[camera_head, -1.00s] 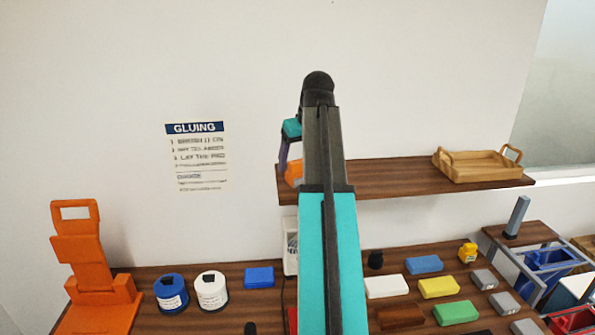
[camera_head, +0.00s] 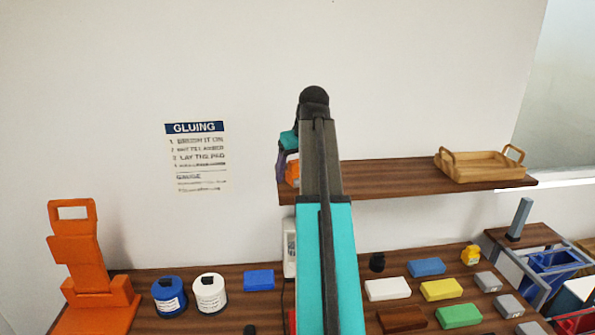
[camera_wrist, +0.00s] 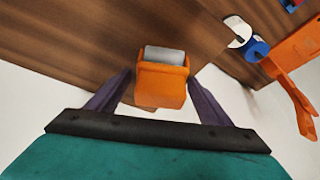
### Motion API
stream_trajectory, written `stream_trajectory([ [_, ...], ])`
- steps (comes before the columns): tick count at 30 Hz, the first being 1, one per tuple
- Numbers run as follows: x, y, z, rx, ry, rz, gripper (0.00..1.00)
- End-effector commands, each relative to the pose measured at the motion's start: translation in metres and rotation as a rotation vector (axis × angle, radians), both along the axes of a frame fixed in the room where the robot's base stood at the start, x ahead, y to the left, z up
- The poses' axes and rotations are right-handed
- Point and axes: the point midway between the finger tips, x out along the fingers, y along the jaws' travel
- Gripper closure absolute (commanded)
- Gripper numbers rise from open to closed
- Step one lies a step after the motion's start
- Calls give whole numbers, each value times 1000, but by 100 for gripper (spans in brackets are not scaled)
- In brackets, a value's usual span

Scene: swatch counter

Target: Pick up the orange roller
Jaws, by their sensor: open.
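The orange roller (camera_wrist: 162,83), an orange block-like body with a grey cylinder at its far end, is in the middle of the wrist view. It lies between the two purple fingers of my gripper (camera_wrist: 158,76), which are open, with a visible gap on each side. In the head view, part of the orange roller (camera_head: 292,172) shows at the left end of the wall shelf, just below my gripper (camera_head: 285,158). My own arm hides part of that area.
The wooden wall shelf (camera_head: 390,184) carries a wooden tray (camera_head: 480,172) at its right. The counter below holds an orange stand (camera_head: 85,255), a blue pot (camera_head: 168,296), a white pot (camera_head: 210,293) and several coloured blocks. A gluing sign (camera_head: 197,155) hangs on the wall.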

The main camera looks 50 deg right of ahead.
Motion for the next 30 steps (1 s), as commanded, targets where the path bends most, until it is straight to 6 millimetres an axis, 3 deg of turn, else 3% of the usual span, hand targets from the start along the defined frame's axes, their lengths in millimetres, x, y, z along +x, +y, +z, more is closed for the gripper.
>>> stream_trajectory([
  [4, 0, 0, 0, 0, 0, 0, 28],
  [12, 0, 0, 0, 0, 0, -1, 74],
  [14, 0, 0, 0, 0, -1, -1, 79],
  [23, 0, -1, 3, -1, -1, -1, 79],
  [30, 0, -1, 16, -1, -1, -1, 79],
])
